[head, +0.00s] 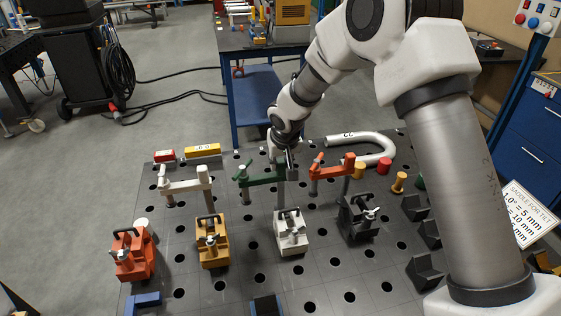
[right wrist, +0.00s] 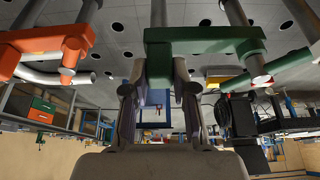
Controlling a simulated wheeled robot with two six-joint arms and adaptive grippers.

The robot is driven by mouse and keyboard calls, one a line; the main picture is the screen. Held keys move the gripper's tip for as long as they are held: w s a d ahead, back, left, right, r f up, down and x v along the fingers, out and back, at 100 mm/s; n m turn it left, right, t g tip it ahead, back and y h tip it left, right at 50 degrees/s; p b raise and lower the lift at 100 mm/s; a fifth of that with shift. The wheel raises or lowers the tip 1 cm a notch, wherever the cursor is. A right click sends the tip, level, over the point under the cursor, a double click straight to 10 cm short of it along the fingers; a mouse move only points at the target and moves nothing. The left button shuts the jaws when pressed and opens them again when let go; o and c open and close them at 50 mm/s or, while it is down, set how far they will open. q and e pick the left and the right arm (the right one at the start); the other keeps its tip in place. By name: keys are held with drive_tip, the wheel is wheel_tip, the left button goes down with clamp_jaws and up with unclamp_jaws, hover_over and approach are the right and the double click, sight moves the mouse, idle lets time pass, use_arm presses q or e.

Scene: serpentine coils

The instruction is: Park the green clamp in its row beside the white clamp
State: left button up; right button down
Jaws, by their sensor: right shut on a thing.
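The green clamp (head: 262,180) is upright over the dark perforated table, between the white clamp (head: 185,186) on its left and the orange clamp (head: 332,172) on its right. My right gripper (head: 281,166) is shut on the green clamp's bar from behind. I cannot tell whether the green clamp's post is seated in a hole. My left gripper is not in view.
Several blocks stand in front of the clamps: red (head: 131,255), yellow (head: 212,243), light grey (head: 291,233) and dark (head: 355,218). A white bent tube (head: 372,139) lies behind the orange clamp. Red and yellow bars (head: 203,150) lie at the back left.

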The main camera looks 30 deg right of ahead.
drive_tip(key=shift+s+f+b, duration=0.1)
drive_tip(key=shift+f+b, duration=0.65)
drive_tip(key=shift+b, duration=0.1)
drive_tip(key=c, duration=1)
unclamp_jaws()
drive_tip(key=shift+o, duration=0.8)
drive_tip(key=shift+a, duration=0.15)
drive_tip(key=v, duration=1.2)
drive_tip(key=shift+f, duration=0.1)
